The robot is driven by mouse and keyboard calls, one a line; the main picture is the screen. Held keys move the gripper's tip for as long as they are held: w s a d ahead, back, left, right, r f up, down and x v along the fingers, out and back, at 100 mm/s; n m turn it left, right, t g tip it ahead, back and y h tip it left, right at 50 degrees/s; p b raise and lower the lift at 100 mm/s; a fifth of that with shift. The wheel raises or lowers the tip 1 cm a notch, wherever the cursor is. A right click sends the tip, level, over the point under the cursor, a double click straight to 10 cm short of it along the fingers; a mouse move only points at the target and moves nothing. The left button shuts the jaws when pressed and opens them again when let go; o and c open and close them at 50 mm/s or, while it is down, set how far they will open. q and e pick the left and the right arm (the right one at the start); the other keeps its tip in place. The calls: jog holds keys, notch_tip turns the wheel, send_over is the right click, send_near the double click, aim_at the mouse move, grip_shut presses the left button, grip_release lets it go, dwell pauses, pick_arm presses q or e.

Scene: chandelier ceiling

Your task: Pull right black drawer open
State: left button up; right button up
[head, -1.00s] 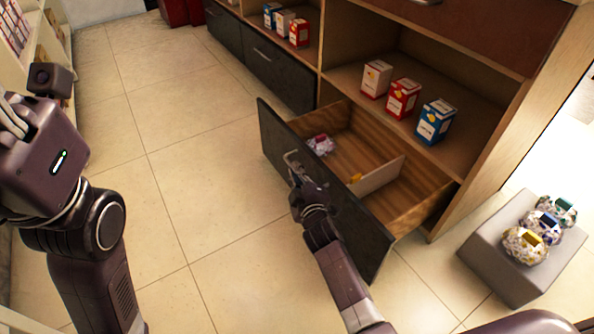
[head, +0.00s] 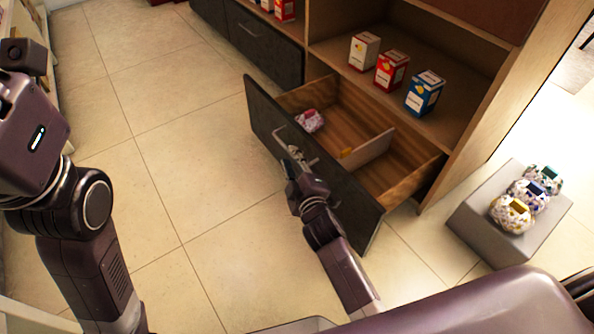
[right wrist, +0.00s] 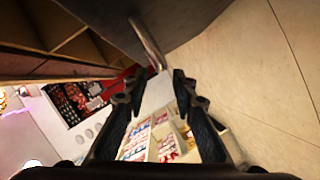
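The right black drawer (head: 345,205) is pulled well out of the wooden cabinet, with its inside in view. Its metal handle (head: 284,134) is on the dark front and also shows in the right wrist view (right wrist: 146,40). My right gripper (head: 294,158) is at the handle. In the right wrist view its two fingers (right wrist: 156,84) are apart, with the handle's near end just ahead of the gap between the tips. Nothing is clamped between them. My left arm stands at the left; its gripper fingers are cut off by the picture edge.
The drawer holds a pink-white packet (head: 310,121) and a divider (head: 368,153). Boxes (head: 391,70) stand on the shelf above. A closed black drawer (head: 262,45) is further left. A grey block (head: 470,218) with several wrapped packs is at right. The tiled floor (head: 190,160) is clear.

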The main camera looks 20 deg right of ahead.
jog(key=v, duration=0.6)
dwell(0.5)
